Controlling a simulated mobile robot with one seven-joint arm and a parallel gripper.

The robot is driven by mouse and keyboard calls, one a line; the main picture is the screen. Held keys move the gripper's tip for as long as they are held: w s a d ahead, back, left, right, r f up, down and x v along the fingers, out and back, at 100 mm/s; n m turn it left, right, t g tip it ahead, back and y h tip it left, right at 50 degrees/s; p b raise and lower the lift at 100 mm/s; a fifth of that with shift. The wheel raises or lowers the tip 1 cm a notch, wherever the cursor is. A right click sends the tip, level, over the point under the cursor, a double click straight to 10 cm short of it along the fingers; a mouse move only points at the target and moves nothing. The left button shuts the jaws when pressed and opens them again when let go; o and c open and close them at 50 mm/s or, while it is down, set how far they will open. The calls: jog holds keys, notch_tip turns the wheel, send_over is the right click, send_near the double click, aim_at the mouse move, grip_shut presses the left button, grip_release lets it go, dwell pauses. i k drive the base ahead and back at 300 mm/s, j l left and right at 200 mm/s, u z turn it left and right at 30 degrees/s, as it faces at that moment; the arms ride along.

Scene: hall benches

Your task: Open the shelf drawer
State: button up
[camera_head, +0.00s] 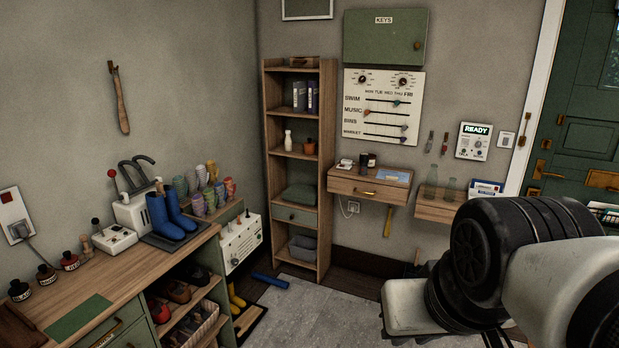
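A tall wooden shelf (270,150) stands in the corner. Its grey-green drawer (294,216), low in the shelf, has a small knob and looks shut. To the right, a wooden wall shelf with a drawer (345,187) and a brass handle (366,193) also looks shut. Which of the two is the shelf drawer, I cannot tell from the picture. My arm fills the lower right, in front of and to the right of both drawers. My gripper's fingers are not in view.
A wooden bench (135,273) with blue boots (160,216) and small pots runs along the left. A blue object (270,281) lies on the floor before the tall shelf. The grey floor (320,315) in the middle is clear. A green door (585,130) is at right.

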aim_at(381, 192)
jog(key=i, duration=3.25)
jog(key=i+j+z, duration=0.1)
jog(key=i+z, duration=0.2)
jog(key=i, duration=0.35)
